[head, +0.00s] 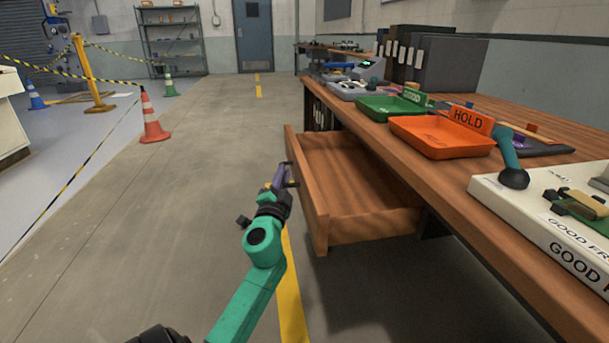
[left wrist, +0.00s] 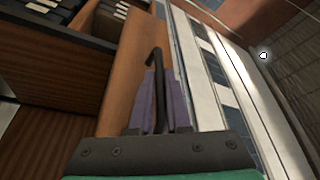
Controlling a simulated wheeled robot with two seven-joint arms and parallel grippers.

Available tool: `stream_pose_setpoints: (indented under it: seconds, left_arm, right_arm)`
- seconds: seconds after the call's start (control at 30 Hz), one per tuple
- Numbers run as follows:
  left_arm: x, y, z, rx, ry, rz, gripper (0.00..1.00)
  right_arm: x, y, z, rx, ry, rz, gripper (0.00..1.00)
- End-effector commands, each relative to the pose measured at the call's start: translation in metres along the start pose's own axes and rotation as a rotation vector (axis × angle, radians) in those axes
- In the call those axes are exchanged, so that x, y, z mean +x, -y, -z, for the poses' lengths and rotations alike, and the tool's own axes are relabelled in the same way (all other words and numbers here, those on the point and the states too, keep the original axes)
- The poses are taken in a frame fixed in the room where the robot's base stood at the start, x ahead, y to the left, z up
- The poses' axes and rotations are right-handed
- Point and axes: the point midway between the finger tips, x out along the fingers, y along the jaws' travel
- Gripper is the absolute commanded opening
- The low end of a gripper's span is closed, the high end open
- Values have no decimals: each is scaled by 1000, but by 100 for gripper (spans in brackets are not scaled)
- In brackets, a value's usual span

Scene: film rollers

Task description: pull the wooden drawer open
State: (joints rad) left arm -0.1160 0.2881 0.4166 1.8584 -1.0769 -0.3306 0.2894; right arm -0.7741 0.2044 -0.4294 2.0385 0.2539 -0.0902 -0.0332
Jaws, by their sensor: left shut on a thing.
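The wooden drawer (head: 308,205) is pulled well out from under the workbench, and its inside looks empty in the head view. My left gripper (head: 281,177) is at the outer face of the drawer front. In the left wrist view its purple fingers (left wrist: 158,110) are shut on the black handle (left wrist: 157,68), with the wooden drawer front (left wrist: 125,75) beside them. Part of the handle is hidden between the fingers. My right gripper is not in view.
The workbench (head: 450,185) carries a green tray (head: 392,108), an orange HOLD tray (head: 440,138) and a white fixture (head: 540,215). Open floor (head: 195,150) lies left of the drawer. A traffic cone (head: 152,118) and striped barrier tape stand farther left.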

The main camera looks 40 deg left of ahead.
Motion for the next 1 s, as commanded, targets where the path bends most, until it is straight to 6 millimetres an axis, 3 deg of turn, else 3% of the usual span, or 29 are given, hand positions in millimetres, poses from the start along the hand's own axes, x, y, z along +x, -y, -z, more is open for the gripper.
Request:
stream_pose_setpoints:
  seconds: [0.1, 0.3, 0.73, 0.77, 0.8, 1.0]
  left_arm:
    - [-8, 10, -18, 3, 2, -5, 0]
    - [-15, 22, -35, 1, 0, -5, 0]
    - [-16, 25, -39, 0, 1, -5, 0]
    - [-16, 24, -39, 0, 1, -5, 26]
    - [-16, 25, -39, 0, 0, -5, 42]
    - [-16, 26, -39, 0, 0, -3, 45]
  right_arm:
    - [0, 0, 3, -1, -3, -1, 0]
    - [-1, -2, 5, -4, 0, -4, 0]
    - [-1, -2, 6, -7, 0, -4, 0]
    - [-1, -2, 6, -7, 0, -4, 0]
    - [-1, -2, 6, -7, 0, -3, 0]
    - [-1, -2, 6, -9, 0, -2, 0]
